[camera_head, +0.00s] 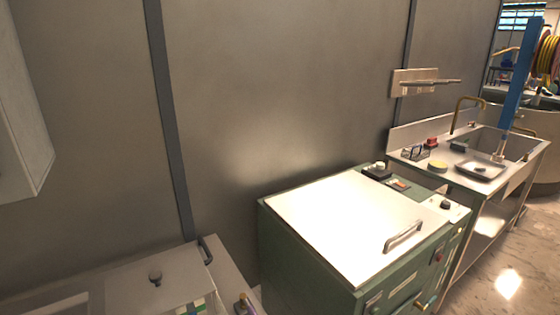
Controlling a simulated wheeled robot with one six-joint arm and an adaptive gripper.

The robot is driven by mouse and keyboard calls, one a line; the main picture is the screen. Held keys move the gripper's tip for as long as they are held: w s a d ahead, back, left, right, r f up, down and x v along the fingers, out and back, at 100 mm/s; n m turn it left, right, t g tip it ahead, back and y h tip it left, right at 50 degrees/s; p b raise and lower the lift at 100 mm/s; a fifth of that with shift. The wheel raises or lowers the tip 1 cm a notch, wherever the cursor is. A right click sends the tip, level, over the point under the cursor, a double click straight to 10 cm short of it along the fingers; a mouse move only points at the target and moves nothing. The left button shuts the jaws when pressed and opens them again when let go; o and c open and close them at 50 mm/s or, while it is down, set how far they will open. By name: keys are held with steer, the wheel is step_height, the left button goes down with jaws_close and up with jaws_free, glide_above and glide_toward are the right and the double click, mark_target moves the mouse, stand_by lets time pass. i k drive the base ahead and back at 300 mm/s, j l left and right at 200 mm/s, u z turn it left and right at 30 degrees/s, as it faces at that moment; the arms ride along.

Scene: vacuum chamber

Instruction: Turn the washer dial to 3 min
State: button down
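A green cabinet (310,260) with a broad white lid (350,222) stands right of centre; it looks like the washer. The lid is down and has a metal bar handle (403,236) near its front right. A small dark round knob (445,204) sits on a pale panel at the cabinet's right side; it may be the dial. Its pointer and any minute marks are too small to read. Small red and yellowish controls show on the front face below the panel. My gripper is not in view.
A metal-topped unit (125,285) is at lower left. Open floor (505,265) lies at lower right.

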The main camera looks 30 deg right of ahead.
mark_target(446, 205)
steer(key=z, duration=1.45)
